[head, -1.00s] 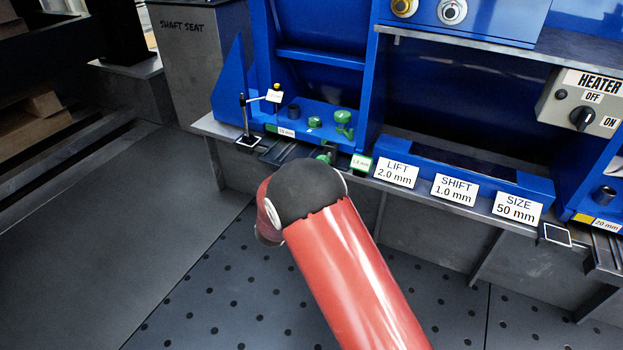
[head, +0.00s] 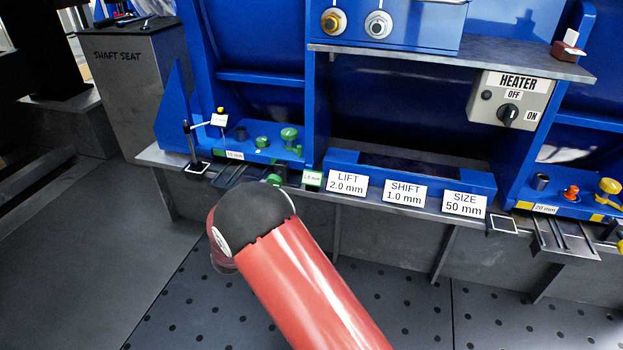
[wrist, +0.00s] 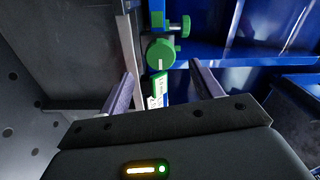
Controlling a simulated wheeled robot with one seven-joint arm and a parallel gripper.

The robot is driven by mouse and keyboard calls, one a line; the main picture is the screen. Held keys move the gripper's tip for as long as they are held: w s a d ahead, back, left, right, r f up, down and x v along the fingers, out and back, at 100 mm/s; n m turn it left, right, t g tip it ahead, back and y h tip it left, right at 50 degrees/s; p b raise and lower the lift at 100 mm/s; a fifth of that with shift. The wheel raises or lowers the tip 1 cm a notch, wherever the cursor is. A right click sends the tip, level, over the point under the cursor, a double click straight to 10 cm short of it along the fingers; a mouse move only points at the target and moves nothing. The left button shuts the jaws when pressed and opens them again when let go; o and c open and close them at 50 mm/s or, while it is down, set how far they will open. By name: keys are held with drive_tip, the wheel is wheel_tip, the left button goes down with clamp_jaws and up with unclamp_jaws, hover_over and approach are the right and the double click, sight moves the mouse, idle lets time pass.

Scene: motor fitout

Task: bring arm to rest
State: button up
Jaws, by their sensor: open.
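My arm, red with a black joint, reaches up from the bottom of the head view and hides my gripper there. In the wrist view my gripper (wrist: 160,92) shows two grey fingers spread apart with nothing held between them. Beyond the fingertips is a green knob (wrist: 160,54) with a white mark, above a green-edged white label (wrist: 159,88). The gap between the fingertips and the knob cannot be told exactly.
A heater box (head: 510,98) hangs at the right. A small stand (head: 192,145) and green knobs (head: 289,134) are at the left. The dark floor (head: 90,270) is clear at the left.

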drive_tip(key=d+r+n+g+y, duration=0.1)
drive_tip(key=d+r+n+y, duration=0.15)
drive_tip(key=r, duration=0.35)
drive_tip(key=d+r+n+g+y, duration=0.1)
drive_tip(key=d+r+n+y, duration=0.15)
drive_tip(key=r, duration=0.35)
drive_tip(key=s+d+r+n+g+y, duration=0.2)
drive_tip(key=s+d+r+n+y, duration=0.2)
drive_tip(key=s+r+n, duration=0.3)
drive_tip(key=s+d+f+n+g+h, duration=0.1)
drive_tip(key=s+d+n+g, duration=0.3)
drive_tip(key=s, duration=0.7)
drive_tip(key=s+d+f+n+g+h, duration=0.1)
drive_tip(key=s+d, duration=0.5)
drive_tip(key=s, duration=0.4)
drive_tip(key=s+d+f+n+g+h, duration=0.1)
drive_tip(key=s+d+n+g, duration=0.3)
drive_tip(key=s, duration=0.7)
wheel_tip(320, 180, up, 14)
drive_tip(key=m+t+p, duration=0.1)
drive_tip(key=p, duration=1.2)
drive_tip(key=shift+w+d+f+t, duration=0.2)
drive_tip(key=shift+w+d+t, duration=0.1)
drive_tip(key=shift+w, duration=0.05)
drive_tip(key=shift+c, duration=0.5)
